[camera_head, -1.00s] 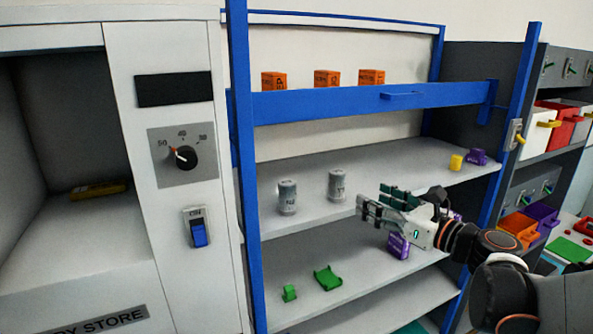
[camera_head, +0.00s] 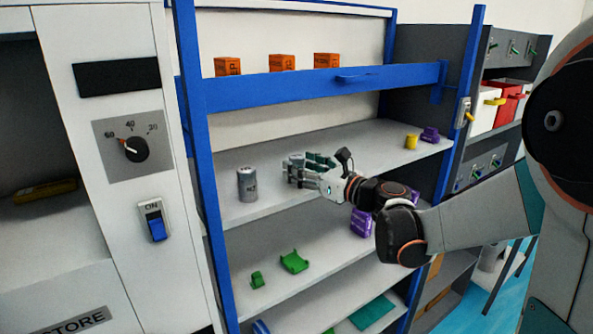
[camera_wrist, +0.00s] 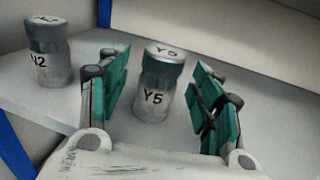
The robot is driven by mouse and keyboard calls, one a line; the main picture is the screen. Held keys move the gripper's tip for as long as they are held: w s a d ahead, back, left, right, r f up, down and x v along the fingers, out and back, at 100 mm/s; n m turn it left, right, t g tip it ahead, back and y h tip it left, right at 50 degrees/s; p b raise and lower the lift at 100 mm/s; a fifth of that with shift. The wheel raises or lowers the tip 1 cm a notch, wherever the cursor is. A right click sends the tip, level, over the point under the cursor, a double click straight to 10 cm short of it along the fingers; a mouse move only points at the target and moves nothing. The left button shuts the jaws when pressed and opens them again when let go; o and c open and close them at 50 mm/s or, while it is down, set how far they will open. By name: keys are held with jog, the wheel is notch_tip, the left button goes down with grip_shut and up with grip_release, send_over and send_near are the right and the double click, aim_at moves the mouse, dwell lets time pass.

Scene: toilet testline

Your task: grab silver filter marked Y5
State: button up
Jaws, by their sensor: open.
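The silver filter marked Y5 (camera_wrist: 155,85) stands upright on the shelf in the wrist view, with its label facing the camera. My gripper (camera_wrist: 160,95) is open, with one teal-padded finger on each side of the filter. A gap shows between the filter and each finger. A second silver filter (camera_head: 247,184) stands to the left on the same shelf. In the wrist view this second filter (camera_wrist: 48,52) shows a label that seems to read N2.
The blue shelf rail (camera_head: 320,84) crosses above my gripper, with orange boxes (camera_head: 282,63) behind it. A yellow part (camera_head: 411,142) and a purple part (camera_head: 430,134) sit at the right of the shelf. Green parts (camera_head: 294,262) lie on the shelf below.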

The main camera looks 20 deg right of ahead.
jog(key=shift+x, duration=1.2)
jog(key=shift+s+d, duration=0.1)
jog(key=shift+c, duration=1.1)
jog(key=c, duration=1)
jog(key=shift+o, duration=0.2)
jog(key=shift+r, duration=0.1)
